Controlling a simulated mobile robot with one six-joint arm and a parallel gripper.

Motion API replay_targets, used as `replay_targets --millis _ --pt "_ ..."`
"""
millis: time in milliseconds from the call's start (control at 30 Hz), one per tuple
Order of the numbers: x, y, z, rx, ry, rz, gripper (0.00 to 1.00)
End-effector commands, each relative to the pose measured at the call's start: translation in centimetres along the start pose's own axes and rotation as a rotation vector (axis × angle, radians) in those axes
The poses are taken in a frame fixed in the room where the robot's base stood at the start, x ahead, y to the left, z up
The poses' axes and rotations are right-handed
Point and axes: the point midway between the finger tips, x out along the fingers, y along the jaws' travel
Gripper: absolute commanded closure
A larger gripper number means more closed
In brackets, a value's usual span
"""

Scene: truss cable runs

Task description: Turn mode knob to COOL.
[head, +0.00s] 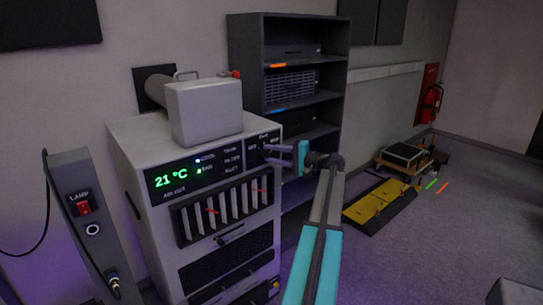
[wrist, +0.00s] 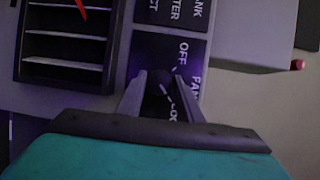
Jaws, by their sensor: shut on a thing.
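The mode knob (wrist: 157,88) is a dark round knob on the machine's black control panel (wrist: 170,48). In the wrist view, the labels OFF, FAN and a partly hidden word that looks like COOL stand around it. A short pale mark shows near the knob's right side; I cannot tell surely which label it points to. My gripper (wrist: 159,92) is shut on the knob, with one finger on each side. In the head view my gripper (head: 268,152) reaches the right end of the panel and hides the knob.
The grey machine (head: 140,150) shows a green 21 °C display (head: 170,177) and has a vent grille (head: 222,211) below. A grey box (head: 204,110) sits on top. A dark shelf (head: 340,60) stands behind. A lamp post (head: 83,215) is at left. Floor at right is partly clear.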

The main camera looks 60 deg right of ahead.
Motion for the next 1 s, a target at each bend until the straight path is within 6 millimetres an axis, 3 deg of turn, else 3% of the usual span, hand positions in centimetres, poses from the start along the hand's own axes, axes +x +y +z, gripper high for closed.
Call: replay_targets --millis 333,367,467,1000 --pt "0.2 -0.2 0.0 0.006 -0.001 -0.006 0.89" --pt "0.2 -0.2 0.0 0.006 -0.001 -0.006 0.65" --pt "0.2 -0.2 0.0 0.005 -0.001 -0.005 0.48" --pt "-1.0 0.1 0.0 0.004 0.001 -0.003 0.48"
